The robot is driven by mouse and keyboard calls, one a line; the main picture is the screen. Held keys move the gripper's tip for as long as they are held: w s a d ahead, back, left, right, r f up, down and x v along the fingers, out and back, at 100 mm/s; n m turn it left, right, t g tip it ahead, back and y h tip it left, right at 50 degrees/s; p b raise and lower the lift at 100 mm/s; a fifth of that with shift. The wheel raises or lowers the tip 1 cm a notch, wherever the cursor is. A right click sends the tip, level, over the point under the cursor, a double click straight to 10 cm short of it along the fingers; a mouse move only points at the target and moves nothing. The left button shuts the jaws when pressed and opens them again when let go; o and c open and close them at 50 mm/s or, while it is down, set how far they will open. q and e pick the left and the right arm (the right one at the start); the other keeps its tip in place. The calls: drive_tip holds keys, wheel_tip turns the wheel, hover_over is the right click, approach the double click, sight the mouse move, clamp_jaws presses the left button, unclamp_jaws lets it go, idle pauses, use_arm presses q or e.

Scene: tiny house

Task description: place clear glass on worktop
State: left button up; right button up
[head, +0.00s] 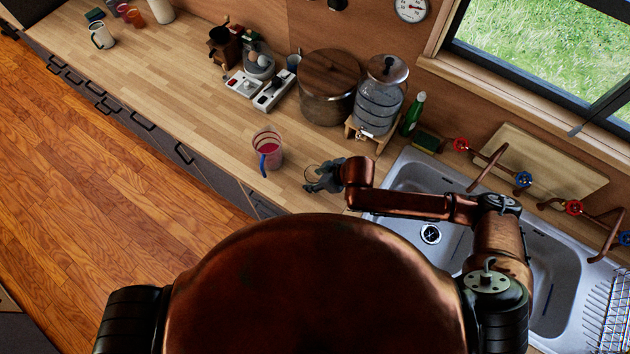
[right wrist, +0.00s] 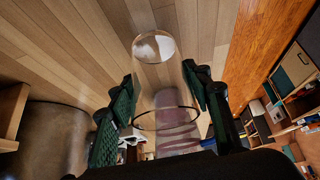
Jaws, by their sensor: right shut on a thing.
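My right gripper (head: 322,181) is over the worktop (head: 212,125), left of the sink. It is shut on a clear glass (head: 311,172), which is faint in the head view. In the right wrist view the clear glass (right wrist: 156,60) is between the two dark green finger pads of the gripper (right wrist: 160,98). I cannot tell whether the glass touches the worktop or is just above it. My left gripper is out of view.
A pitcher (head: 267,149) with red contents and a blue handle stands left of my gripper. A wooden-lidded pot (head: 329,88), a glass dispenser (head: 380,98) and a green bottle (head: 413,114) stand behind. The sink (head: 415,180) is to the right. The worktop's left middle is clear.

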drive_tip(key=shift+f, duration=1)
drive_tip(key=shift+f, duration=0.1)
drive_tip(key=o, duration=1.3)
drive_tip(key=v, duration=1.2)
